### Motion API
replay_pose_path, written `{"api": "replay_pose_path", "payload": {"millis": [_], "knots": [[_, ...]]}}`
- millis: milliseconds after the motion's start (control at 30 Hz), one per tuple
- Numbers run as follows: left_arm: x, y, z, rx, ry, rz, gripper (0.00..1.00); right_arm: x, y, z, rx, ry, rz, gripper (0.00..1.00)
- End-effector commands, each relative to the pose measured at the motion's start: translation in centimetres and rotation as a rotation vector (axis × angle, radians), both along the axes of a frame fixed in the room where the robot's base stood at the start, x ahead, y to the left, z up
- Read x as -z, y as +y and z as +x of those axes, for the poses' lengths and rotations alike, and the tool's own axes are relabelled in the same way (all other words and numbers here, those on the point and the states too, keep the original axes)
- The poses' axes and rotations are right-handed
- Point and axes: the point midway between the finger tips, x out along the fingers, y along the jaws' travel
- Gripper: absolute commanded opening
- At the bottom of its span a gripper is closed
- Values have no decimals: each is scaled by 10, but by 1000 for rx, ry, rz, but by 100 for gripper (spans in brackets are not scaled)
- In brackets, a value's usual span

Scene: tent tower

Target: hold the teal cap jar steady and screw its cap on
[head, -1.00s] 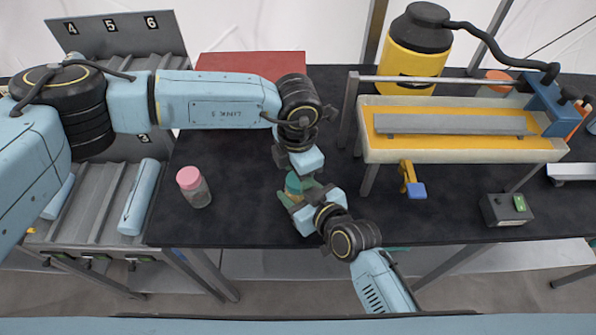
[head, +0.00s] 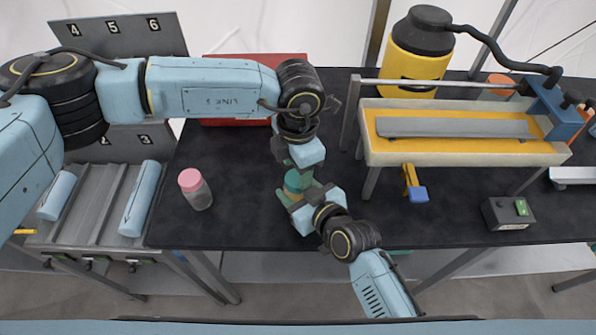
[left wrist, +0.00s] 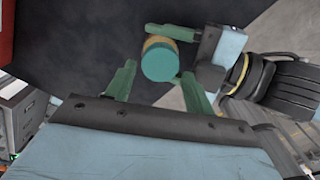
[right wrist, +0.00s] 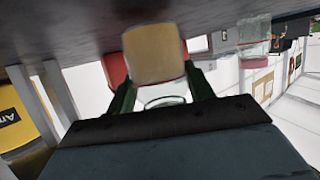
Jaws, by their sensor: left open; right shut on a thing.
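The teal cap (head: 299,180) is on the jar with the tan content (head: 292,191). In the left wrist view the cap (left wrist: 160,64) faces the camera, with a tan band (left wrist: 158,42) behind it. I cannot tell how tightly it is seated. My left gripper (left wrist: 159,72) is open, its green fingers on either side of the cap with visible gaps. My right gripper (head: 297,193) is shut on the jar body from the front right. In the right wrist view the tan content (right wrist: 155,53) shows between the fingers; the cap is not seen there.
A pink-capped jar (head: 196,188) stands to the left on the black table (head: 230,222). A red panel (head: 225,113) lies behind my left arm. A yellow-and-cream tray fixture (head: 465,152) and a small grey box (head: 508,213) are to the right. The table between the two jars is clear.

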Motion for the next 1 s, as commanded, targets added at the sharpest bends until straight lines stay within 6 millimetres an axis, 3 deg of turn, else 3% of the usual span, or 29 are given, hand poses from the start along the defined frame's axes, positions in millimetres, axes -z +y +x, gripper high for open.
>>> {"api": "replay_pose_path", "payload": {"millis": [33, 467, 667, 1000], "knots": [[-8, -9, -6, 16, 11, -23, 66, 8, -1, -3, -3, 19, -10, 0], [-11, -6, -3, -57, 5, -16, 63, 8, -2, -3, -1, 19, -10, 0], [-17, -5, -2, -340, 3, -16, 63, 8, -2, -3, -1, 17, -10, 0], [-29, -4, -2, -976, -3, -13, 63, 8, -2, -3, -1, 17, -10, 0]]}}
